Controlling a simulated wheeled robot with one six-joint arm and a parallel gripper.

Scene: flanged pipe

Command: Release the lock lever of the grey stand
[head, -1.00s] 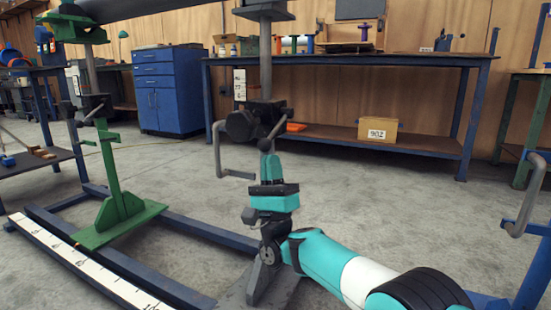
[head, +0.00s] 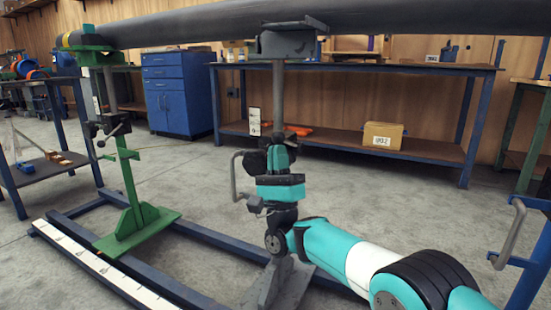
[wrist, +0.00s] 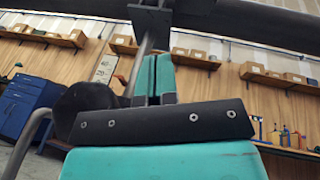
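The grey stand has a foot (head: 268,290), a thin column (head: 279,95) and a head (head: 288,42) under the dark pipe (head: 400,20). A crank handle (head: 236,178) hangs at the left of its dark collar. My gripper (head: 281,150) is in front of the collar and covers much of it. In the wrist view the two teal fingers (wrist: 154,76) are close together with a thin dark gap. The column (wrist: 140,68) rises behind them, and a dark round knob (wrist: 82,103) is at left. No lever shows clearly between the fingers.
A green stand (head: 130,180) bears the pipe at left. Blue floor rails (head: 195,235) and a white scale strip (head: 95,265) run along the floor. A blue workbench (head: 350,70) and blue cabinet (head: 180,90) are behind. A blue frame with a grey handle (head: 512,235) is at right.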

